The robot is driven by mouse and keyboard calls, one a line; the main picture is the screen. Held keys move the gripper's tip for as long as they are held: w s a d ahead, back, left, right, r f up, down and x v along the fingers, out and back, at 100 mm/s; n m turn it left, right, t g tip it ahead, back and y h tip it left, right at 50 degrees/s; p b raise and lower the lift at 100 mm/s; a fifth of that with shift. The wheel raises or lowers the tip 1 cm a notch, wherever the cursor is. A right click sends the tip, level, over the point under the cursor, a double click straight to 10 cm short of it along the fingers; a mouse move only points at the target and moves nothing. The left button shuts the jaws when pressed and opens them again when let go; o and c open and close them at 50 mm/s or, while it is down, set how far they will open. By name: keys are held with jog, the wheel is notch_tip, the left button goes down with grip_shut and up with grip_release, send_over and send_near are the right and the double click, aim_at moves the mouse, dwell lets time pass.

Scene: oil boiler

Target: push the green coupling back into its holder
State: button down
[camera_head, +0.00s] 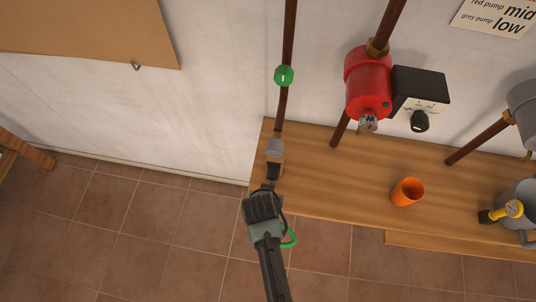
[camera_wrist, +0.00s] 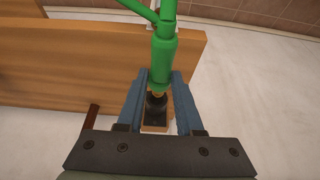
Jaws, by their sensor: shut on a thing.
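The green coupling (camera_wrist: 163,60) lies between the two blue fingers of my gripper (camera_wrist: 161,82), which is shut on it. A green tube or handle branches from its far end. Its near end has a small brass-coloured tip close to a black socket-like part (camera_wrist: 155,104) above a small wooden block (camera_wrist: 154,126); I cannot tell whether the tip is seated. In the head view, my gripper (camera_head: 268,190) is at the left end of the wooden bench, and a green loop (camera_head: 289,238) shows beside it. A dark piece (camera_head: 273,171) with a grey top sits just beyond the gripper.
The bench (camera_head: 340,178) carries an orange cup (camera_head: 407,191) and a grey can (camera_head: 518,205). A red pump (camera_head: 368,82), a black control box (camera_head: 420,92) and copper pipes with a green knob (camera_head: 284,75) are on the wall behind. Tiled floor lies open at left.

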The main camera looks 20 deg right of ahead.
jog(key=shift+w+d, duration=0.15)
jog(key=shift+w, duration=0.05)
jog(key=shift+w+d+b, duration=0.35)
jog(key=shift+w+d, duration=0.15)
jog(key=shift+w, duration=0.2)
jog(key=shift+w+d+b, duration=0.3)
jog(key=shift+w+d, duration=0.15)
jog(key=shift+w, duration=0.2)
jog(key=shift+c, duration=2.4)
grip_release()
jog(key=v, duration=1.3)
jog(key=shift+r, duration=0.15)
